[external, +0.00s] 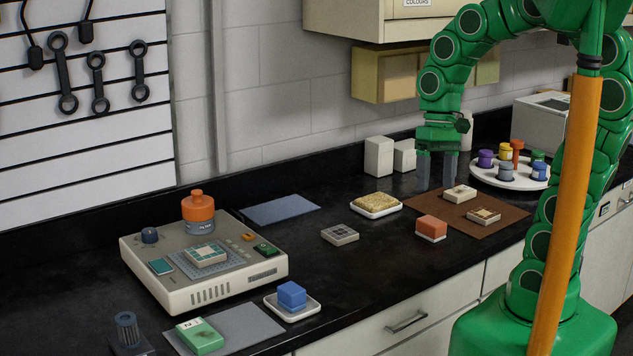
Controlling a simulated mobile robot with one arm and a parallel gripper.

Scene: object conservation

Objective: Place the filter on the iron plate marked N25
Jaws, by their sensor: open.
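My gripper (437,172) points down with its two grey fingers apart and empty. It is over the left part of a brown mat (500,226), left of a small cream block (459,193). A tan block (484,216) also lies on the mat. No N25 marking is legible, so I cannot single out the iron plate.
A yellowish sponge (376,203) lies on a dish nearby. A round white tray (482,180) holds several coloured pots. A beige device (212,289) bears an orange-topped jar (198,211). Some black counter is clear mid-scene.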

